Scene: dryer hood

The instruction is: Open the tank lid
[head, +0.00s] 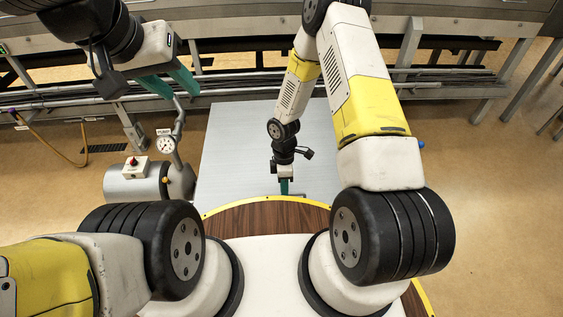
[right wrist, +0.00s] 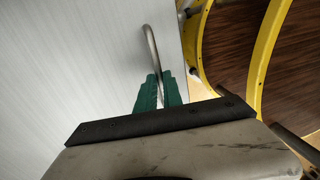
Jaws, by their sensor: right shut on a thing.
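The tank lid (head: 236,150) is a large pale grey metal panel in the middle of the head view, and it looks flat. It also fills the left of the right wrist view (right wrist: 75,60). A thin bent metal handle (right wrist: 150,42) rises by the lid's edge. My right gripper (head: 284,188) is at the lid's near edge. In the right wrist view its green fingers (right wrist: 160,80) are shut on the handle, with the bar passing between them. My left gripper (head: 169,83) is at the upper left, its green fingers apart and empty, away from the lid.
Metal rails and pipes (head: 60,97) run across the back. Tan floor (head: 480,190) is clear at the right.

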